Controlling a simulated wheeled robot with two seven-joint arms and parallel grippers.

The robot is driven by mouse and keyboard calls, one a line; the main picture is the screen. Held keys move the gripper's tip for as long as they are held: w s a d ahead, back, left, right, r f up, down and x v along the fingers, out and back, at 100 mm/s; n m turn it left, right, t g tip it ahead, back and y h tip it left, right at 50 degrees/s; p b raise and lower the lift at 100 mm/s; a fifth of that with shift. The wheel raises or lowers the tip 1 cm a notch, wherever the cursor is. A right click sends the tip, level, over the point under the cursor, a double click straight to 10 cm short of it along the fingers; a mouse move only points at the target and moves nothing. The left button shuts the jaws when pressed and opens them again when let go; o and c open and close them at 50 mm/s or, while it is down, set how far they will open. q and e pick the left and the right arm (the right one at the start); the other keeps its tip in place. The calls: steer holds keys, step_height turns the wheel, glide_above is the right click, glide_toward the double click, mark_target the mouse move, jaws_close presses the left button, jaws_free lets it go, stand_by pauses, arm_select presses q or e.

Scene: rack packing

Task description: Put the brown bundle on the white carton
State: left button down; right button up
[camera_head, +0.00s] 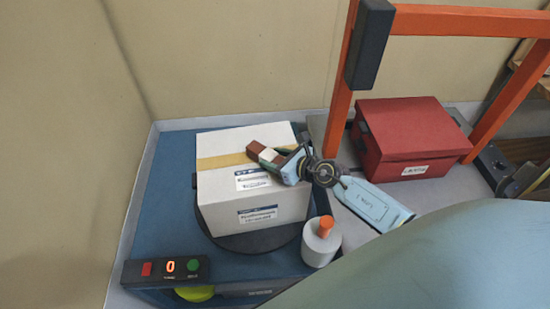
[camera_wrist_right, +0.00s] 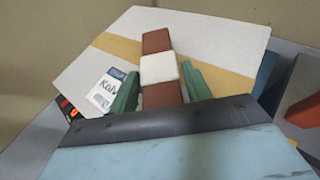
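The brown bundle (camera_wrist_right: 160,92), a brown bar with a white band around its middle, is on top of the white carton (camera_head: 263,206). It also shows in the head view (camera_head: 255,148), partly hidden by my right gripper (camera_head: 279,160). The carton, with tan tape and labels, shows in the wrist view (camera_wrist_right: 215,38) too. The green fingers of my right gripper (camera_wrist_right: 161,85) stand on either side of the bundle, with narrow gaps between them and it. The bundle seems to lie flat on the carton's top. My left gripper is not in view.
The carton stands on a dark round plate (camera_head: 250,241) on a blue surface (camera_head: 150,225). A white cylinder with an orange top (camera_head: 320,247) is close at its front right. A control box (camera_head: 165,270) is front left. A red box (camera_head: 410,135) and orange frame (camera_head: 340,85) are right.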

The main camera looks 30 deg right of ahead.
steer(key=shift+o, duration=1.3)
steer(key=shift+r, duration=0.1)
steer(key=shift+s+r+p, duration=0.15)
steer(key=shift+r+p, duration=0.05)
steer(key=shift+p, duration=0.1)
steer(key=p+v, duration=0.1)
steer(key=v, duration=1)
steer(key=shift+s+d+r, duration=0.1)
steer(key=shift+s+d, duration=0.1)
steer(key=shift+s, duration=0.1)
